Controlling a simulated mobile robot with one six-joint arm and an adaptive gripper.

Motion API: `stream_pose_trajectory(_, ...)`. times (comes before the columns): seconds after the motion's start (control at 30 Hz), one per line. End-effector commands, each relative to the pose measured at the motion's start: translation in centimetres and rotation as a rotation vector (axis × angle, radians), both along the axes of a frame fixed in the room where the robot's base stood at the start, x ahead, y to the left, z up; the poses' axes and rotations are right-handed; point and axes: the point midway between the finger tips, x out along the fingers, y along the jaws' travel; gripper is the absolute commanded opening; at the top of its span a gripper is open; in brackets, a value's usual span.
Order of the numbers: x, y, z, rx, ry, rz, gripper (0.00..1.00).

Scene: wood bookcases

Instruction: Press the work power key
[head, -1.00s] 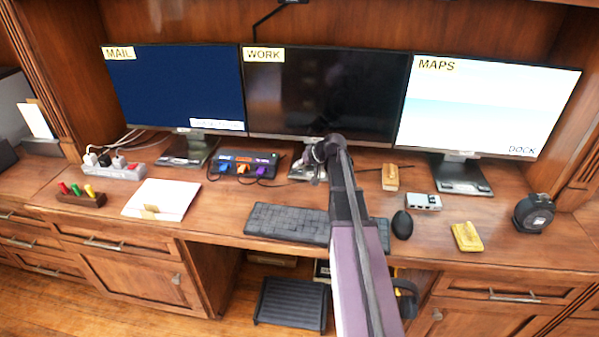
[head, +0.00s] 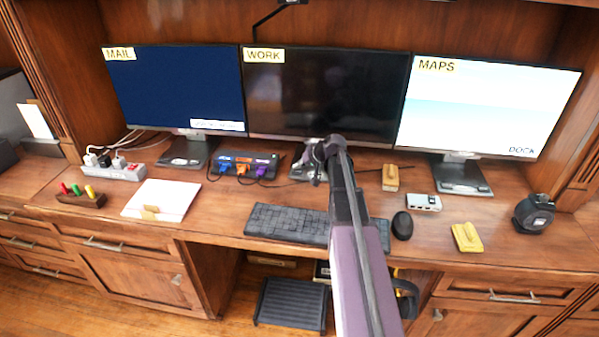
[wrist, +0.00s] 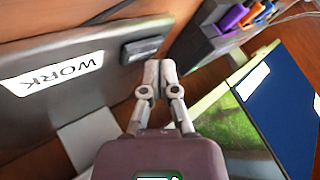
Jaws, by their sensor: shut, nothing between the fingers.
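The WORK monitor (head: 325,95) is dark and stands in the middle of the desk. In the wrist view, a grey plate (wrist: 40,115) carries a white WORK label (wrist: 60,72). A dark raised key (wrist: 143,48) sits on that plate near its end. My gripper (wrist: 158,66) is shut and empty, with its fingertips beside the lower right of the key. I cannot tell whether they touch it. In the head view, my gripper (head: 314,172) is low in front of the WORK monitor, hiding part of its stand base (head: 299,172).
The MAIL screen (head: 175,85) and MAPS screen (head: 485,105) are lit on either side. A dock with coloured plugs (head: 243,166) sits just left of my gripper. A keyboard (head: 285,223), a mouse (head: 402,226) and a wooden block (head: 390,178) lie nearby.

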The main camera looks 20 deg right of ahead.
Motion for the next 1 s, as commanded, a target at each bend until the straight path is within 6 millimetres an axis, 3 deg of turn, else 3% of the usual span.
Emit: stream_pose_trajectory(1.0,0.15,-0.07,-0.97,0.001,0.0,-0.001,0.0)
